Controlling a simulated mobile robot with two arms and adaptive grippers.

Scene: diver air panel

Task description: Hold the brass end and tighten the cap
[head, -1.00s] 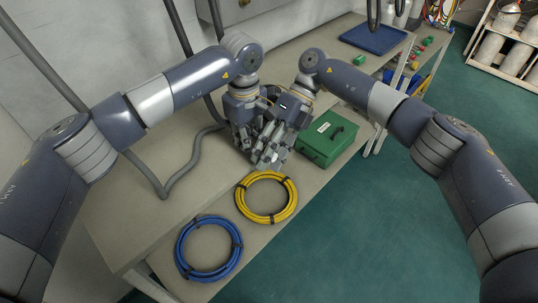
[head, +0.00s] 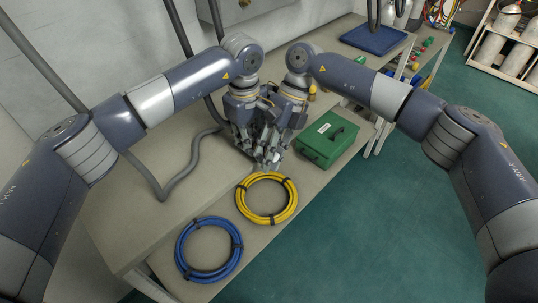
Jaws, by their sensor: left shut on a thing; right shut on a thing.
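My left gripper (head: 248,143) and my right gripper (head: 271,158) are close together above the bench, just behind the yellow hose coil. Their fingers overlap in the view. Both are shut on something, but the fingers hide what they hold. The brass end and the cap cannot be made out between them, and I cannot tell which gripper has which. A small brass-coloured thing (head: 312,93) shows on the bench beside my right wrist; it is too small to identify.
A green box (head: 328,143) stands right of the grippers. A grey hose (head: 187,172) runs along the left. A blue tray (head: 376,40) is at the back right.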

